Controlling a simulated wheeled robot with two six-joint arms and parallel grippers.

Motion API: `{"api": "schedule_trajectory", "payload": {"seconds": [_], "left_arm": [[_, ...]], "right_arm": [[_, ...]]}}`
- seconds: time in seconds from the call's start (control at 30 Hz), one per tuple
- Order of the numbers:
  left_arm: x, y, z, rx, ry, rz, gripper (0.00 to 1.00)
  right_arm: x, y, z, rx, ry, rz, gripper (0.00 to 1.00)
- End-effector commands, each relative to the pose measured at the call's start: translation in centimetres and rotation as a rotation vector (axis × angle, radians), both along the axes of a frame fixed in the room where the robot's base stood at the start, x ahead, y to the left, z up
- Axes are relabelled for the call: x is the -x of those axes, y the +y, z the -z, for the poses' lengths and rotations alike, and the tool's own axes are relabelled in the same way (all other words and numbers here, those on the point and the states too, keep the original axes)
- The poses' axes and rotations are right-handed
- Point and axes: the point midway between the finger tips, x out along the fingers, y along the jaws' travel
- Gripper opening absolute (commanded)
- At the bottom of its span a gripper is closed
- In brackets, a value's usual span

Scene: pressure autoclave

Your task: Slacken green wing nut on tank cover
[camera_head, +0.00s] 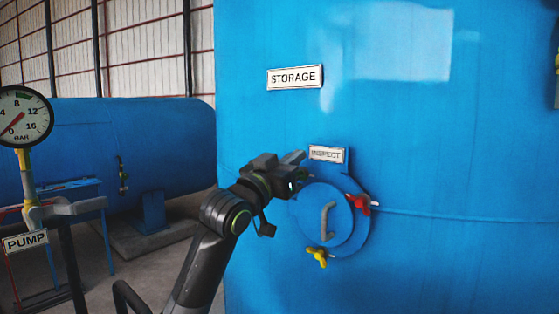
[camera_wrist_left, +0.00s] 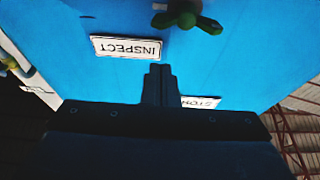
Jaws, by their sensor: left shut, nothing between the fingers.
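The round blue tank cover (camera_head: 347,225), with a grey handle (camera_head: 326,220), is on the side of the big blue tank. A red wing nut (camera_head: 361,203) is at its right and a yellow wing nut (camera_head: 319,256) at its bottom. The green wing nut (camera_wrist_left: 188,17) shows at the top of the left wrist view, dark green; in the head view my gripper mostly hides it. My left gripper (camera_head: 298,157) is shut and empty at the cover's upper left. In the left wrist view its closed fingers (camera_wrist_left: 160,70) are apart from the nut. My right gripper is out of view.
An INSPECT label (camera_head: 327,154) is just above the cover and a STORAGE label (camera_head: 295,77) higher up. A pressure gauge (camera_head: 22,115) and PUMP sign (camera_head: 25,241) stand at the left. Another blue tank (camera_head: 160,140) lies behind. The tank wall right of the cover is mostly clear.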

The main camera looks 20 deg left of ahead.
Motion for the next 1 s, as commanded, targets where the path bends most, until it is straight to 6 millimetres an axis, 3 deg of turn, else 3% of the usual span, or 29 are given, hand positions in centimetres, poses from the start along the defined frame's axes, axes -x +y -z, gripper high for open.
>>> {"api": "schedule_trajectory", "payload": {"seconds": [0.07, 0.33, 1.0], "left_arm": [[-1.4, -0.5, -0.9, 0.002, 0.003, 0.001, 0.00], [-1.3, -0.5, 2.5, -0.002, 0.002, 0.000, 0.00], [-1.2, -0.4, 3.8, -0.016, -0.006, -0.001, 0.00]], "right_arm": [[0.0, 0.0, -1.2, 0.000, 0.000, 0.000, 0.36], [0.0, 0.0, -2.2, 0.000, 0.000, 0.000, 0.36], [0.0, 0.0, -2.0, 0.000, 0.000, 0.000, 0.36]]}}
